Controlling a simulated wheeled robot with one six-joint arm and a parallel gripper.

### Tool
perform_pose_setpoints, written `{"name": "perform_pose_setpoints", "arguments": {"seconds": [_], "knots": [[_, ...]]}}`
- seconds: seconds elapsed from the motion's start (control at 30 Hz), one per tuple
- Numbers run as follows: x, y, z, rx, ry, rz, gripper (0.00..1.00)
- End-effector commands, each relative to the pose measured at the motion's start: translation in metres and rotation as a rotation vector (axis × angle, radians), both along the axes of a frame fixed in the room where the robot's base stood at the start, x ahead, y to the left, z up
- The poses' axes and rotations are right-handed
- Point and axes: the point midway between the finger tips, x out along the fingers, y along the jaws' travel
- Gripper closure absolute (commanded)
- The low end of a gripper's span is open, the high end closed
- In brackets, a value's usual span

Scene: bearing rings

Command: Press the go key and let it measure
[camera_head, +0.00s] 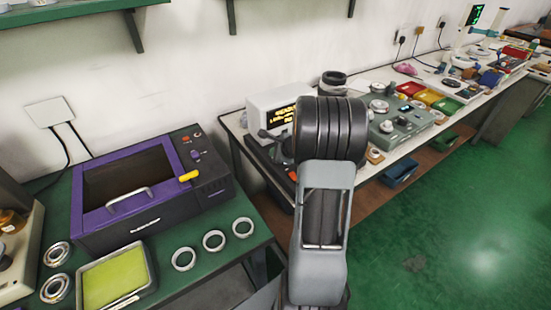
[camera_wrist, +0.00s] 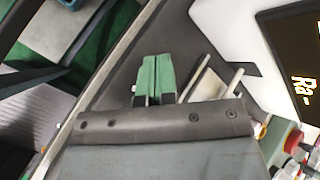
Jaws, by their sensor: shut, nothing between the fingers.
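A white measuring instrument (camera_head: 265,101) with a dark screen of amber text stands on the white bench, partly behind my arm. Its screen (camera_wrist: 297,60) also shows at the right edge of the wrist view, with large amber letters. My gripper (camera_wrist: 155,72) has green fingertips pressed together, with nothing between them. It is over a dark surface, to the left of the instrument in the wrist view. In the head view my arm hides the gripper. I cannot make out a go key in either view; a small orange-red spot (camera_head: 292,175) shows low beside my arm.
A purple-trimmed machine (camera_head: 215,165) stands on the green left table, with several metal rings (camera_head: 214,240) and a green-yellow tray (camera_head: 150,262) in front. A grey-green device (camera_head: 405,125) and coloured bins (camera_head: 428,97) stand farther right on the bench. Pale rods (camera_wrist: 232,82) lie close to my fingertips.

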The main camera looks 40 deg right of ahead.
Motion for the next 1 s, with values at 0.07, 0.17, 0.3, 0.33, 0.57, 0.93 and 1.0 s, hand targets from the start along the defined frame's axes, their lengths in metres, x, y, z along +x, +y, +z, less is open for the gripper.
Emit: {"name": "perform_pose_setpoints", "arguments": {"seconds": [0.07,0.17,0.3,0.33,0.57,0.93,1.0], "knots": [[0.0,0.0,0.001,0.0,0.001,0.001,1.0],[0.0,0.0,0.005,0.0,0.001,0.001,1.0],[0.0,0.0,0.011,0.0,0.001,0.001,1.0],[0.0,0.0,0.012,0.0,0.001,0.001,1.0],[0.0,0.0,0.014,0.0,0.001,0.001,1.0],[0.0,0.0,0.022,0.0,0.0,0.0,1.0],[0.0,0.0,0.027,0.0,0.0,0.0,1.0]]}}
